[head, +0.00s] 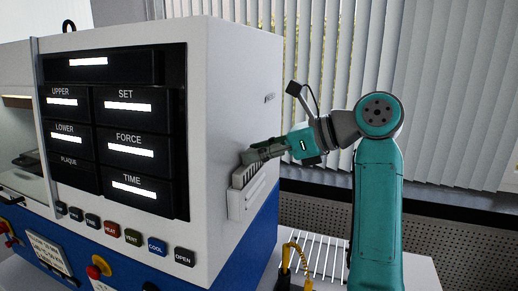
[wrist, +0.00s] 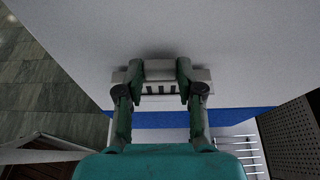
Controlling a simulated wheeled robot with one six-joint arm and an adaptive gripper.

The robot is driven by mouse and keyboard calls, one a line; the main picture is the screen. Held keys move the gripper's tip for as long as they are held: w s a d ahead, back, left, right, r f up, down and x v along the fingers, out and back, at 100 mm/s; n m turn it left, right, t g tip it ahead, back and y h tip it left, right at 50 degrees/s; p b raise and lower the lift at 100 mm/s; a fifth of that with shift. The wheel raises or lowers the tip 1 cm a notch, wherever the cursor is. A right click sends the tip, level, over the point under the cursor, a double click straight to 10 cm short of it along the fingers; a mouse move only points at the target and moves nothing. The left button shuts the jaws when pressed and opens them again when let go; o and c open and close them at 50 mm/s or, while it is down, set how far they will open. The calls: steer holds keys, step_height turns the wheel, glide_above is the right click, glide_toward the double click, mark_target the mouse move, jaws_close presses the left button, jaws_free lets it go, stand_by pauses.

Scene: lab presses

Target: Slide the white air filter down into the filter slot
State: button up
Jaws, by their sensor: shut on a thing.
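The press's white filter slot (head: 246,199) is a shallow holder on the machine's right side wall; in the wrist view its pale edge (wrist: 202,75) shows behind the fingers. My gripper (head: 256,154) is at the top of this holder, its fingers pointing toward the wall. In the wrist view my gripper (wrist: 160,72) is shut on the white air filter (wrist: 160,69), a pale block between the two fingertips. Dark slits show just below the block. The filter looks in line with the slot, but how deep it sits is hidden by the fingers.
The large white and blue press (head: 225,90) fills the left, with a display and buttons on its front. A white slatted rack (head: 318,252) with a yellow cable (head: 298,252) lies below my arm. Window blinds (head: 440,90) hang behind. Space right of the holder is open.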

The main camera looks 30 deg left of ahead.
steer(key=shift+f, duration=0.9)
steer(key=o, duration=1.2)
steer(key=v, duration=1.2)
